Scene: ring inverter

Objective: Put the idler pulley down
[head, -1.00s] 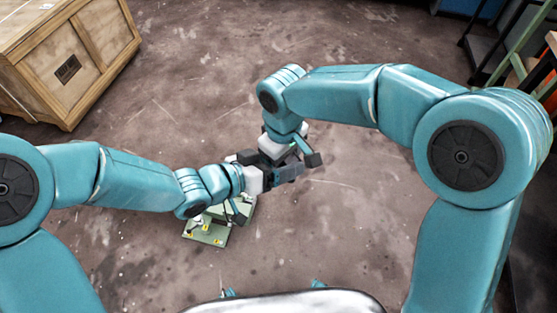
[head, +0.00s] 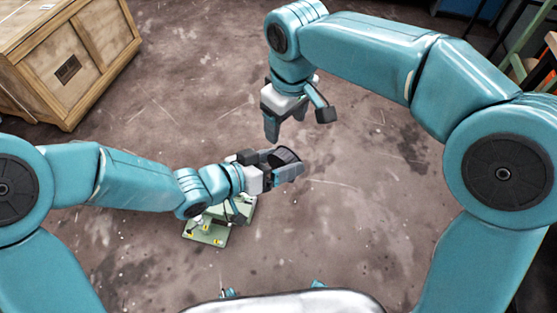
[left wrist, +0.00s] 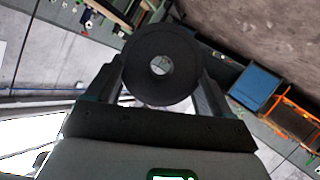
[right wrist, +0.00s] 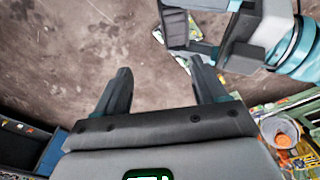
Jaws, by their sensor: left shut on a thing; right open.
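The idler pulley, a dark round wheel with a centre hole, sits between the fingers of my left gripper in the left wrist view (left wrist: 161,93). In the head view the pulley (head: 287,155) shows its ribbed dark side. My left gripper (head: 284,166) is shut on it, held out near the middle of the view. My right gripper (head: 298,122) is open and empty, above the pulley in the picture and apart from it. The right wrist view shows its spread fingers (right wrist: 160,68) with nothing between them.
A green machine plate (head: 205,232) with small yellow marks lies below my left wrist, partly hidden by it. A large wooden crate (head: 65,55) stands at the upper left. Bare stained floor (head: 350,220) spreads around the middle. Shelving (head: 510,50) stands at the upper right.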

